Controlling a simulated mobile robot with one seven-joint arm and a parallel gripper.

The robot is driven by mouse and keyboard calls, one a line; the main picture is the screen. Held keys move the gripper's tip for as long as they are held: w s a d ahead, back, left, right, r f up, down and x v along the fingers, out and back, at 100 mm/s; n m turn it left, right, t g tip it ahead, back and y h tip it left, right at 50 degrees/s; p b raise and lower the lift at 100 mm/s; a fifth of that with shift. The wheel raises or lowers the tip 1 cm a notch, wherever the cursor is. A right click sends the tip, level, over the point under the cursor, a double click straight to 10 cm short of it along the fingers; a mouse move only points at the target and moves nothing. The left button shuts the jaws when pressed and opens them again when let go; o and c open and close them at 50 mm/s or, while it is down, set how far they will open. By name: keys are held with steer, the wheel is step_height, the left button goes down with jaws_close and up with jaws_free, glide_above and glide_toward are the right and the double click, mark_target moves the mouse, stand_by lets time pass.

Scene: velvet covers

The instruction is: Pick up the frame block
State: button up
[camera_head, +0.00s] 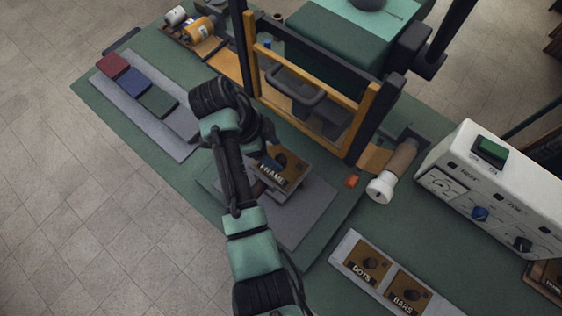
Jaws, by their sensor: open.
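The frame block (285,168) is a brown-orange block with a dark round knob and the word FRAME on its face. It is at or just over a grey pad (305,215) in the middle of the green bench; I cannot tell whether it rests directly on it. My gripper (264,150) is at the block's left side, pointing down, open. My own arm crosses in front and hides most of the fingers, so whether they touch the block or its knob cannot be seen.
The DOTS block (366,262) and BARS block (409,290) sit in a grey tray at front right. A white control box (495,185) stands at right. A yellow-and-black press frame (310,85) rises behind. Red, blue and green pads (135,82) lie on a strip at left.

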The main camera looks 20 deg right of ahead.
mark_target(280, 158)
steer(key=p+x, duration=0.2)
steer(key=x, duration=0.3)
steer(key=shift+a, duration=0.15)
steer(key=shift+c, duration=0.2)
jaws_close()
stand_by(1.1)
